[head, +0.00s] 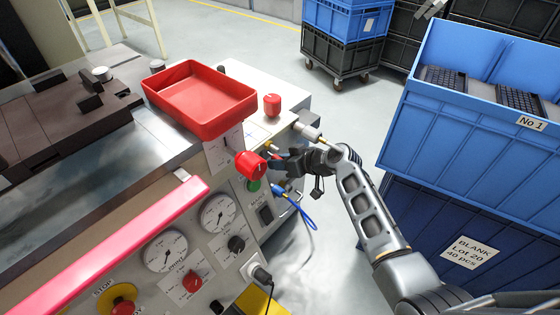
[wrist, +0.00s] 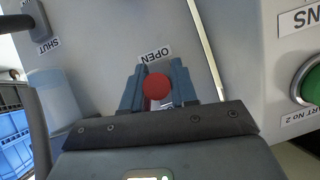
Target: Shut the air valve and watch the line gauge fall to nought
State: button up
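The air valve's red ball knob (wrist: 157,85) sits between the fingertips of my gripper (wrist: 158,88) in the wrist view, with both fingers against its sides. It lies just below the OPEN label (wrist: 155,55). The SHUT label (wrist: 41,46) is farther to the upper left. In the head view my gripper (head: 277,165) reaches the right end of the machine front and largely hides the valve. Two round gauges, one lower left (head: 165,251) and one upper right (head: 218,213), are on the panel; I cannot tell which is the line gauge, and their readings are too small.
A large red knob (head: 251,165) and a green button (head: 254,186) are close left of my gripper. A blue hose (head: 303,210) hangs below it. A red tray (head: 200,97) stands on the machine. Blue crates (head: 470,135) stand at right.

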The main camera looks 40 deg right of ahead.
jog(key=o, duration=0.4)
jog(key=shift+c, duration=0.2)
jog(key=p+v, duration=0.1)
jog(key=v, duration=0.6)
jog(key=shift+s+r, duration=0.2)
jog(key=shift+s, duration=0.1)
jog(key=shift+d, duration=0.1)
jog(key=shift+c, duration=0.5)
